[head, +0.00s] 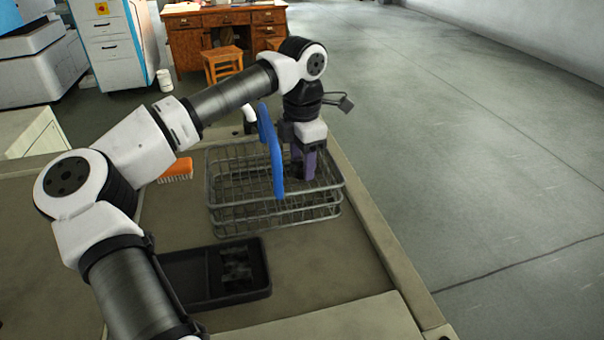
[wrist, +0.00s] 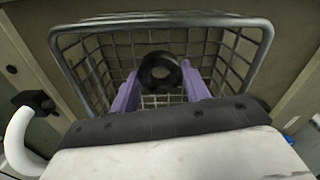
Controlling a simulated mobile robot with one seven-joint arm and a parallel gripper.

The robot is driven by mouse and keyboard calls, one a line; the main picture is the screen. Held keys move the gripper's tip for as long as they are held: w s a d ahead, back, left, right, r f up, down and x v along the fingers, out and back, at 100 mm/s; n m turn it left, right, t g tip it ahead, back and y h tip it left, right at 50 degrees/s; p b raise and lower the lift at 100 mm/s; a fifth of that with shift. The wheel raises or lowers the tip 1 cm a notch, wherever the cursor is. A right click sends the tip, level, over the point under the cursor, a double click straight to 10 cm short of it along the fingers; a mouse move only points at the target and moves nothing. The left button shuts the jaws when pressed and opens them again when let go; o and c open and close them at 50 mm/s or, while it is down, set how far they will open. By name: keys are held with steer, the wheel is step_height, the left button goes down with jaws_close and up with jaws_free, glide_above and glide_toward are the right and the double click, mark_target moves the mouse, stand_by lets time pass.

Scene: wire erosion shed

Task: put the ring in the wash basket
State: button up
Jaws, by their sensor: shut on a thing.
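The ring (wrist: 160,72) is black and thick. In the wrist view it sits between the tips of my gripper's purple fingers (wrist: 160,92), and my gripper is shut on it. The wash basket (wrist: 245,62) is grey wire mesh, and its rim surrounds the ring and the fingers in this view. In the head view the basket (head: 225,215) stands on the bench, and my gripper (head: 304,178) points down into its right part. The ring cannot be made out clearly there. How far it is above the basket floor I cannot tell.
A blue upright piece (head: 271,150) rises in front of the basket in the head view. A black tray (head: 205,290) with a dark part in it lies nearer. An orange brush (head: 177,171) lies left of the basket. The bench's right edge runs close by.

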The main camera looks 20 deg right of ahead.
mark_target(302, 188)
steer(key=shift+f, duration=2.05)
steer(key=shift+f, duration=0.2)
steer(key=o, duration=1.1)
steer(key=shift+o, duration=0.2)
steer(key=shift+r, duration=0.15)
step_height(302, 188, up, 12)
steer(key=shift+r, duration=0.1)
